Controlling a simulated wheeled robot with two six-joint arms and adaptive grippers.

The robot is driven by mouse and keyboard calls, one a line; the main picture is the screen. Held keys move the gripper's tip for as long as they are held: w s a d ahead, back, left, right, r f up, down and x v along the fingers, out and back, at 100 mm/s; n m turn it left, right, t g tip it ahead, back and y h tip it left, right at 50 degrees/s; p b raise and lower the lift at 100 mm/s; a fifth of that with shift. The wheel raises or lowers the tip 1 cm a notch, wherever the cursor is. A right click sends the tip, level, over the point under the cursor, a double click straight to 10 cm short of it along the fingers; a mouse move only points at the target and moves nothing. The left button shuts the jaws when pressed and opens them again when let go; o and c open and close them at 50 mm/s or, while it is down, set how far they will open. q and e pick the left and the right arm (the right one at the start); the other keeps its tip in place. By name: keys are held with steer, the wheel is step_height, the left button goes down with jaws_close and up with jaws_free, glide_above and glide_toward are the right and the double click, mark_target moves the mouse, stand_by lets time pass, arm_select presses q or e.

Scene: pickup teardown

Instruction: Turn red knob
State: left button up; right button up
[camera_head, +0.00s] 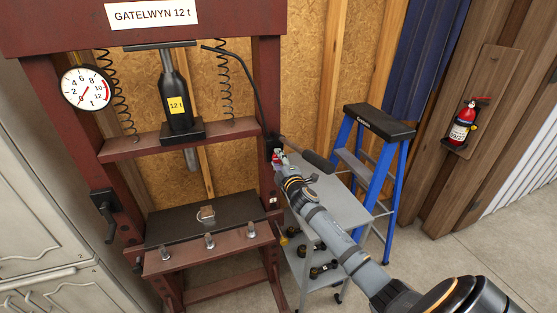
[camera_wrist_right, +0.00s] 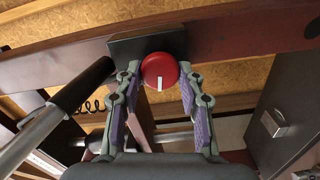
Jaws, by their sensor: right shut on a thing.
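The red knob (camera_wrist_right: 160,69) is round, with a white mark near its lower edge in the right wrist view. It sits on a black box (camera_wrist_right: 128,46) on the press's dark red post. My right gripper (camera_head: 279,160) is at the knob, with one finger on each side, shut on it. In the head view the gripper mostly hides the knob. My left gripper is in neither view.
The dark red press (camera_head: 270,90) holds a bottle jack (camera_head: 174,95) and a dial gauge (camera_head: 86,88). A black lever handle (camera_wrist_right: 84,84) passes close to the right gripper. A grey cart (camera_head: 345,208) and blue stepladder (camera_head: 394,180) stand to the right.

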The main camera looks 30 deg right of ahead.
steer(key=shift+f, duration=0.1)
stand_by(0.4)
steer(key=o, duration=1.1)
steer(key=shift+o, duration=0.2)
steer(key=shift+s, duration=0.1)
steer(key=v, duration=1.1)
steer(key=shift+s+a, duration=0.15)
steer(key=shift+s, duration=0.2)
